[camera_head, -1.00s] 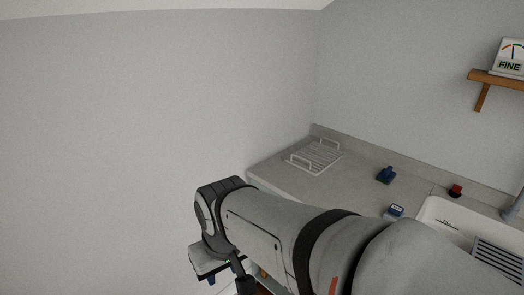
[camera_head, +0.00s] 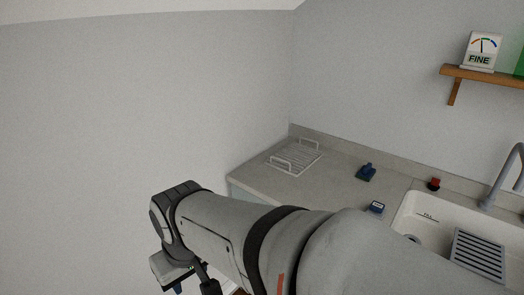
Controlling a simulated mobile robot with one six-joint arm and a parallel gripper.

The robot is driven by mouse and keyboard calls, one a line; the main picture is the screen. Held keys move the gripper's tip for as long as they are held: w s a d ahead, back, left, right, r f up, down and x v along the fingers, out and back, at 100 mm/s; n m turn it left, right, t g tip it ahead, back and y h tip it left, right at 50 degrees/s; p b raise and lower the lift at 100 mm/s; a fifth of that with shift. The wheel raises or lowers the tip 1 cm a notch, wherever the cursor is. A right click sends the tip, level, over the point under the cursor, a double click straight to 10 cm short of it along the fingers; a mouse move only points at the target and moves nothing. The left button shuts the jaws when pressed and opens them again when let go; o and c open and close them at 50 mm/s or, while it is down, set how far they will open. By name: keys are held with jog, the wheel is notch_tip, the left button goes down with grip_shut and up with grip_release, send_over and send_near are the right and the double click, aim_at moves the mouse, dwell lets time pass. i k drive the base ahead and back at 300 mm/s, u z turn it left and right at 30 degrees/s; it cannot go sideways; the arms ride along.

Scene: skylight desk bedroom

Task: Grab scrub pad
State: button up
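I cannot tell for sure which item is the scrub pad. A small dark blue item with a raised part (camera_head: 366,173) sits on the grey counter (camera_head: 325,190), right of the wire rack. A smaller blue item with a pale top (camera_head: 376,208) lies nearer, by the sink's left edge. My gripper (camera_head: 178,284) is at the lower left, low and well left of both items. It is partly hidden by my arm and cut by the frame edge, so its opening does not show. My arm crosses the lower middle and hides the counter's front.
A white wire rack (camera_head: 295,158) stands at the counter's back left corner. A white sink (camera_head: 430,216) with a grey slatted drainer (camera_head: 478,254) and grey tap (camera_head: 505,178) is at right. A small red-topped item (camera_head: 434,184) stands behind it. A wooden shelf (camera_head: 480,76) holds a "FINE" sign (camera_head: 482,52).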

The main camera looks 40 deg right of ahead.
aim_at(366, 172)
jog(key=i, duration=0.75)
jog(key=z, duration=2.7)
jog(key=i, duration=0.55)
